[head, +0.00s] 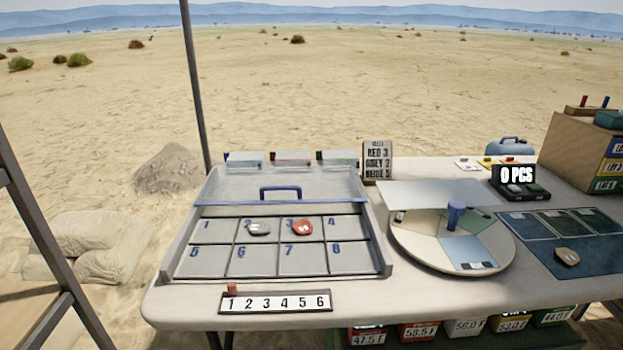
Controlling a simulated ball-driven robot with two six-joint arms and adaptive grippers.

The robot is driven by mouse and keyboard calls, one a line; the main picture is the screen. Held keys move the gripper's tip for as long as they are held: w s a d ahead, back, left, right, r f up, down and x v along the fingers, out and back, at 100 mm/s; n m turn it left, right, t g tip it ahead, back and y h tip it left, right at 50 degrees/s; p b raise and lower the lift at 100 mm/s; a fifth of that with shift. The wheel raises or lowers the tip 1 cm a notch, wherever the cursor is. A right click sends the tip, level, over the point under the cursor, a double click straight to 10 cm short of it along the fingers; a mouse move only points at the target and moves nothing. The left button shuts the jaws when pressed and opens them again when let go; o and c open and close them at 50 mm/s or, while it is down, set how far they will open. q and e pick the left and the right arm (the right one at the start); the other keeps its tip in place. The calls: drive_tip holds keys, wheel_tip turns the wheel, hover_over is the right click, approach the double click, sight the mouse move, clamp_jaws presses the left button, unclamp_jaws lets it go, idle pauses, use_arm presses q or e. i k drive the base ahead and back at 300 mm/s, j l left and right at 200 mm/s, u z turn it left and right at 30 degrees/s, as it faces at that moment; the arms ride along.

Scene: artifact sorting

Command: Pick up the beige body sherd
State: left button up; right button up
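A small beige sherd (567,256) lies on the dark blue-green mat (600,271) at the right of the table. It has a light mark on its top face. A grey sherd (258,229) lies near cells 2 and 3 of the numbered tray (180,272), and a red sherd (302,228) lies near cells 3 and 4. Neither of my grippers is in view.
A round turntable (400,258) with a blue knob (455,213) stands between tray and mat. A "0 PCS" display (516,175) and a cardboard box (572,150) are behind the mat. A number strip (275,302) lies in front of the tray.

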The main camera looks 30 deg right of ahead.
sight(570, 257)
drive_tip(key=z, duration=2.35)
